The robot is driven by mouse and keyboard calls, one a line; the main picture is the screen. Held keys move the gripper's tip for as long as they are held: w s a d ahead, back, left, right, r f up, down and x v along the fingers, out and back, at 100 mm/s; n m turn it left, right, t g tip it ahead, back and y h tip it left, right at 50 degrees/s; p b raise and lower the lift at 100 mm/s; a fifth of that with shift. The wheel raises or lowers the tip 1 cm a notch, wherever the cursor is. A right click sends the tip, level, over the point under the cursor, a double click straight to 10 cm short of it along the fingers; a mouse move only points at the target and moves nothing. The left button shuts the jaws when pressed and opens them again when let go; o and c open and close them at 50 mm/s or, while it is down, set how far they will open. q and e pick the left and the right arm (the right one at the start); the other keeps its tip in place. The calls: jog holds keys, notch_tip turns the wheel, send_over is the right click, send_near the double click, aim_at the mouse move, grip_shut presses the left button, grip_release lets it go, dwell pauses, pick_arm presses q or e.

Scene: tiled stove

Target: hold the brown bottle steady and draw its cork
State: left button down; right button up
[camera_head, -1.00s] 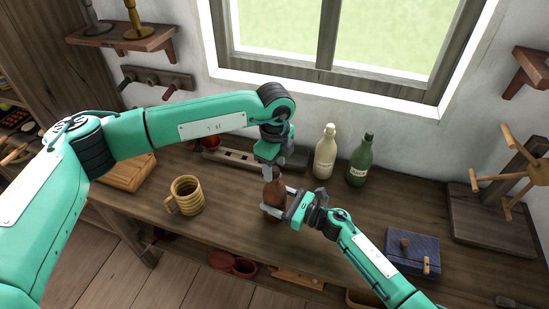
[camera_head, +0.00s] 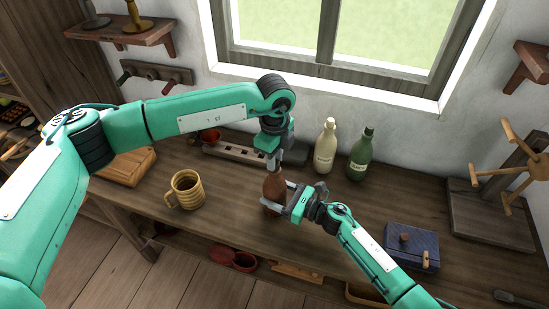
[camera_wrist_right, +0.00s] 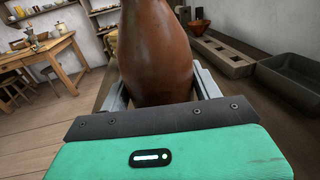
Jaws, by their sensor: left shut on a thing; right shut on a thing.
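The brown bottle (camera_head: 274,187) stands upright on the wooden bench in the head view. My right gripper (camera_head: 272,201) is shut around its body from the right. In the right wrist view the bottle (camera_wrist_right: 158,50) rises between the two fingers, its top cut off by the frame. My left gripper (camera_head: 275,162) points down from above, directly over the bottle's neck, and is shut. The cork is hidden by its fingers, so I cannot tell how far it sits in the neck.
A ribbed yellow mug (camera_head: 186,190) stands left of the bottle. A cream bottle (camera_head: 325,148) and a green bottle (camera_head: 361,156) stand behind, right. Bench space between mug and brown bottle is clear.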

pick_arm(q)
jog(key=shift+r, duration=1.95)
jog(key=shift+r, duration=2)
pick_arm(e)
jog(key=o, duration=1.5)
